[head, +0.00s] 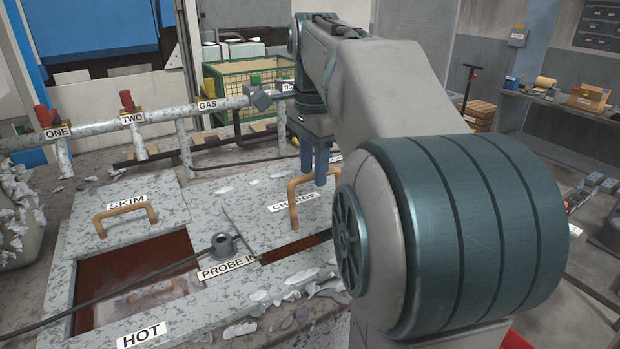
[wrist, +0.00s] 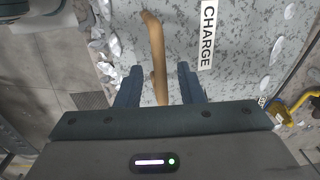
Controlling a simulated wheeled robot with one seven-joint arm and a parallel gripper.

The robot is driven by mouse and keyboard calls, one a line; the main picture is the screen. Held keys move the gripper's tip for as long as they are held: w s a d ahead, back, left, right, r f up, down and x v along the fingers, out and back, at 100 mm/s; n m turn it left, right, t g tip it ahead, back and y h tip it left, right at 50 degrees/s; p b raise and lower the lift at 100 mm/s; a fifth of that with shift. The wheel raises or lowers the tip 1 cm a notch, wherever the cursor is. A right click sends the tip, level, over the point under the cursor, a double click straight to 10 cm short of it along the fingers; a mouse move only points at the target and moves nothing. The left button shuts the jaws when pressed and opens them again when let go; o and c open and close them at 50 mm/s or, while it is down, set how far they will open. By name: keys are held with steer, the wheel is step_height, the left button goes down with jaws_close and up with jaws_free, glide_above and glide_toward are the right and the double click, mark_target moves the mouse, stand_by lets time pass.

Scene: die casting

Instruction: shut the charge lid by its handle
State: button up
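The charge lid (head: 262,207) is a speckled pale plate labelled CHARGE, with a tan bar handle (head: 293,205) standing up from it. A dark reddish strip of opening (head: 292,248) shows along its near edge. My gripper (head: 321,180) points down over the handle with its fingers apart. In the wrist view the handle (wrist: 155,45) runs between the two fingers of my gripper (wrist: 158,80), with gaps on both sides. I cannot tell how far down the fingers reach around it. My arm hides the right part of the lid in the head view.
The skim lid (head: 120,215) with its own handle lies left, beside a wide reddish opening (head: 140,268). A probe rod (head: 150,281) crosses it to a round holder (head: 222,245). A gas pipe (head: 150,122) with valves runs behind. Pale flakes litter the front rim.

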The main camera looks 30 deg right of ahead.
mark_target(319, 222)
jaws_close()
steer(key=shift+s+f+t+b, duration=0.5)
steer(key=shift+s+f+b, duration=0.25)
steer(key=shift+b, duration=0.95)
steer(key=shift+w+f, duration=0.1)
steer(key=shift+f, duration=0.05)
steer(key=shift+s+f+t+b, duration=0.55)
steer(key=shift+f+b, duration=0.2)
steer(key=shift+b, duration=0.9)
